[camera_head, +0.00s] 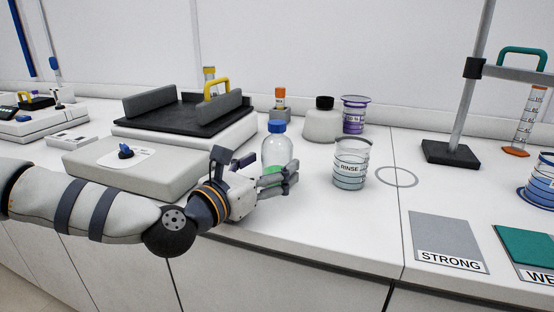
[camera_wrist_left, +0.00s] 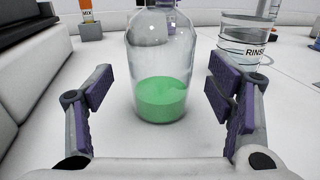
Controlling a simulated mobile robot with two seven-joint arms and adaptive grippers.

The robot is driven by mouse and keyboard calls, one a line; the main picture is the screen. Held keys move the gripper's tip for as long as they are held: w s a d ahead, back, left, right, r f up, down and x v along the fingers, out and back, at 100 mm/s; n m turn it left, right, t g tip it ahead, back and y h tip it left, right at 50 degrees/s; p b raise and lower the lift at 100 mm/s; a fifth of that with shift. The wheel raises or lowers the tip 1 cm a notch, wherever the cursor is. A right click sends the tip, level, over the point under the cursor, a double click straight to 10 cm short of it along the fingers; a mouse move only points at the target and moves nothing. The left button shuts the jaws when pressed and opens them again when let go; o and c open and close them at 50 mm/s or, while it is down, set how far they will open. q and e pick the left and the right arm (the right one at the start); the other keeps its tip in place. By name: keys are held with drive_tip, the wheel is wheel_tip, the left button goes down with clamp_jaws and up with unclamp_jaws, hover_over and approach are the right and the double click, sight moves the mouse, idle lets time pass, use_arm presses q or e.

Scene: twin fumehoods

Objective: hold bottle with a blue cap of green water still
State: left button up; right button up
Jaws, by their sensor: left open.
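A clear bottle with a blue cap (camera_head: 277,127) and green liquid in its bottom stands upright on the white bench. My left gripper (camera_head: 274,180) is at the bottle's near side, in front of its lower part. In the left wrist view the bottle (camera_wrist_left: 163,60) stands between and beyond the two open fingers (camera_wrist_left: 165,100), with a gap on each side. Its cap is outside that view. The fingers do not appear to touch the glass. My right gripper is not seen.
A RINSE beaker (camera_head: 350,165) stands just right of the bottle. A shaker with a black platform (camera_head: 185,112) and yellow handle is at the left. Behind are a dark-capped bottle (camera_head: 323,122) and a purple-banded beaker (camera_head: 354,112). A STRONG mat (camera_head: 447,240) lies at front right.

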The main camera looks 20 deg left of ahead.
sight(272, 141)
use_arm(q)
drive_tip(key=x, duration=0.2)
drive_tip(key=shift+w+d, duration=0.1)
drive_tip(key=shift+w, duration=0.15)
drive_tip(key=c, duration=1.4)
drive_tip(key=shift+r, duration=0.15)
drive_tip(key=shift+c, duration=0.2)
drive_tip(key=r, duration=0.2)
drive_tip(key=s+r+p, duration=0.1)
drive_tip(key=r, duration=0.1)
drive_tip(key=shift+r, duration=0.35)
drive_tip(key=s+r+p, duration=0.3)
drive_tip(key=s+r, duration=0.5)
drive_tip(key=s, duration=0.5)
drive_tip(key=shift+p, duration=0.3)
drive_tip(key=o, duration=0.6)
drive_tip(key=shift+c, duration=0.2)
clamp_jaws()
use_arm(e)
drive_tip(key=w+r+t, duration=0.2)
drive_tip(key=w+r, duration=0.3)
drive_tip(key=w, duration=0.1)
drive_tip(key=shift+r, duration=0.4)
